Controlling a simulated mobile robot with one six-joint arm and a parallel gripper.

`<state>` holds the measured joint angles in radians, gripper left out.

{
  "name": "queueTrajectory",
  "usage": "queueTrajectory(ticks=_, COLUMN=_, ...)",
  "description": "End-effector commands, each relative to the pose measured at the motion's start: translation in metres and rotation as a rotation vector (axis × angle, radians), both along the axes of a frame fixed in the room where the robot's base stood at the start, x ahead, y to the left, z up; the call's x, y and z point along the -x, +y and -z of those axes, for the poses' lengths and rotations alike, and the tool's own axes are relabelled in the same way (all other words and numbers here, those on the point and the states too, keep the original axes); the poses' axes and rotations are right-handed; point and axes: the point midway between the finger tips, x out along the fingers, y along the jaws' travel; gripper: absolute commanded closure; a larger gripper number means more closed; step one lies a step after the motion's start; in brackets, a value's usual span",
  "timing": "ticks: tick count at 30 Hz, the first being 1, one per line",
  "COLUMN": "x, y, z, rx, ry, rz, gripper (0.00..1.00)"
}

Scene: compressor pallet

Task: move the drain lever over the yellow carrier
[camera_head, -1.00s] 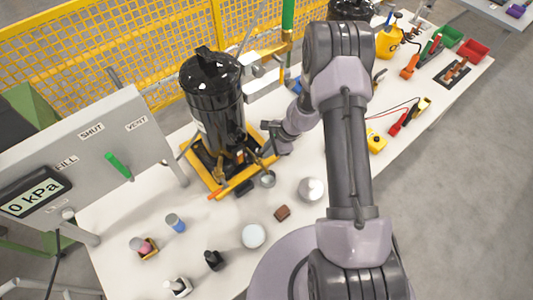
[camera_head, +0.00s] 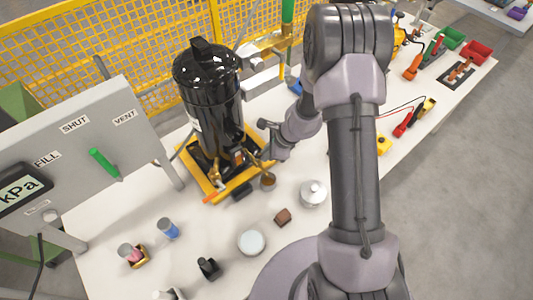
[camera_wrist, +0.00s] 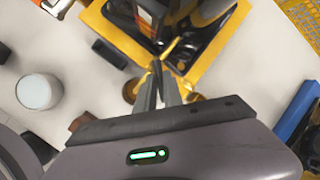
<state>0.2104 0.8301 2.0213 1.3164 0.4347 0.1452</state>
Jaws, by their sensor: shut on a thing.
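The black tank (camera_head: 212,95) stands upright on the yellow carrier (camera_head: 239,183), a square frame on the white table. The carrier also shows in the wrist view (camera_wrist: 205,75). Brass fittings (camera_head: 238,157) sit at the tank's foot. My gripper (camera_wrist: 158,68) is shut at the carrier's near edge, on what looks like the end of the thin drain lever (camera_wrist: 170,47). The fingers hide most of that end, so its exact angle is unclear. A small cup (camera_head: 268,181) with a brown inside stands just below my gripper, beside the carrier. An orange-tipped bar (camera_head: 213,198) lies at the carrier's front corner.
A gauge panel (camera_head: 75,150) with a green lever (camera_head: 104,163) stands at left. A lidded metal pot (camera_head: 313,193), a brown block (camera_head: 282,217), a white round jar (camera_head: 251,242) and small bottles stand in front. Yellow mesh fencing (camera_head: 120,60) runs behind.

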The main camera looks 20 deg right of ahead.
Motion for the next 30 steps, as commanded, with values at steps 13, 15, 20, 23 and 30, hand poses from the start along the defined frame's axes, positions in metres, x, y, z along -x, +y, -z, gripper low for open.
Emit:
queueTrajectory(ticks=13, x=0.0, y=0.0, z=0.0, rx=-0.001, ry=0.0, rz=0.0, gripper=0.67)
queueTrajectory(ticks=15, x=0.0, y=-0.001, z=-0.002, rx=-0.001, ry=-0.001, rz=0.0, gripper=0.67)
queueTrajectory(ticks=20, x=0.007, y=-0.009, z=-0.03, rx=-0.001, ry=-0.002, rz=0.003, gripper=0.67)
queueTrajectory(ticks=23, x=0.016, y=-0.019, z=-0.062, rx=0.001, ry=-0.004, rz=0.003, gripper=0.67)
queueTrajectory(ticks=30, x=0.038, y=-0.043, z=-0.13, rx=0.0, ry=-0.003, rz=0.001, gripper=0.67)
